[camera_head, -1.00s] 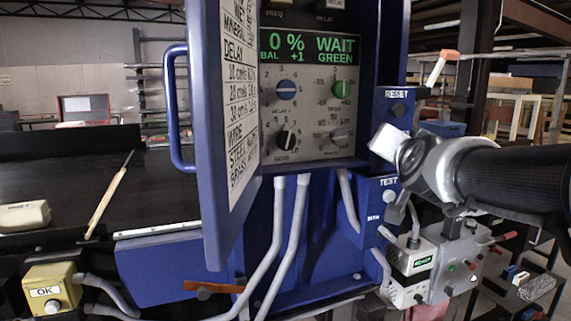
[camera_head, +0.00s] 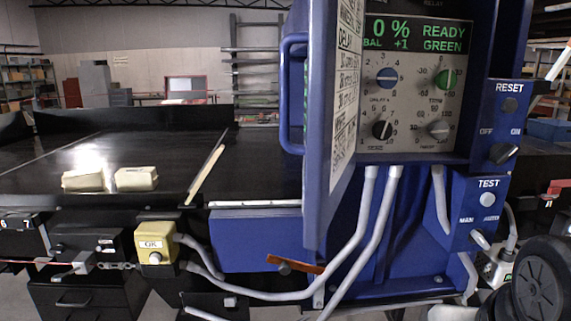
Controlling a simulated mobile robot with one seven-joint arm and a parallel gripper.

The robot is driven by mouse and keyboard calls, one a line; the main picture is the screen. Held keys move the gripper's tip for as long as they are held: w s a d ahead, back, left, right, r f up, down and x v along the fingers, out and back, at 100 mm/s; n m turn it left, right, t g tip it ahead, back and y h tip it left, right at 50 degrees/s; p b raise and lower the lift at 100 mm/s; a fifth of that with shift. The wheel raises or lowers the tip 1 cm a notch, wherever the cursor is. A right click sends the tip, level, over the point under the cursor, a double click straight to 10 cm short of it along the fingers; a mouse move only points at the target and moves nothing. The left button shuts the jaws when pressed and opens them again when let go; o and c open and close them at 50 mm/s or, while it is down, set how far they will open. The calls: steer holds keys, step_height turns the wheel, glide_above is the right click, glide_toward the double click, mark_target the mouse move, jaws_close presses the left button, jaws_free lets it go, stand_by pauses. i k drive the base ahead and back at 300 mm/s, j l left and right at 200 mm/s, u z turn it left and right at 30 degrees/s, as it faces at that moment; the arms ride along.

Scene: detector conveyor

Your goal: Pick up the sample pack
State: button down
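Two small cream packs lie side by side on the black conveyor belt at the left: a left pack (camera_head: 83,180) and a right pack (camera_head: 136,179). A narrow gap separates them. I cannot tell from their looks which one is the sample pack. Both are clear of any gripper. My gripper does not show in this view, so whether it is open or holds anything is hidden.
A thin wooden stick (camera_head: 205,175) lies on the belt right of the packs. A yellow OK box (camera_head: 155,243) sits at the belt's front edge. The blue detector cabinet (camera_head: 335,230) with its open door stands right, its display (camera_head: 415,37) reading READY GREEN. Grey cables hang below.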

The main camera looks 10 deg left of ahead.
mark_target(90, 180)
steer(key=u, duration=1.65)
steer(key=z, duration=0.8)
steer(key=i+j, duration=0.2)
steer(key=j, duration=0.25)
steer(key=i+j, duration=0.25)
steer(key=j, duration=0.2)
steer(key=i+j+z, duration=0.1)
steer(key=j, duration=0.35)
steer(key=i+j, duration=0.3)
steer(key=j, duration=0.15)
steer(key=i+j, duration=0.2)
steer(key=j, duration=0.3)
steer(key=i+j+z, duration=0.1)
steer(key=j, duration=0.35)
steer(key=i+j, duration=0.3)
steer(key=j, duration=0.2)
steer(key=i+j, duration=0.15)
steer(key=j, duration=0.3)
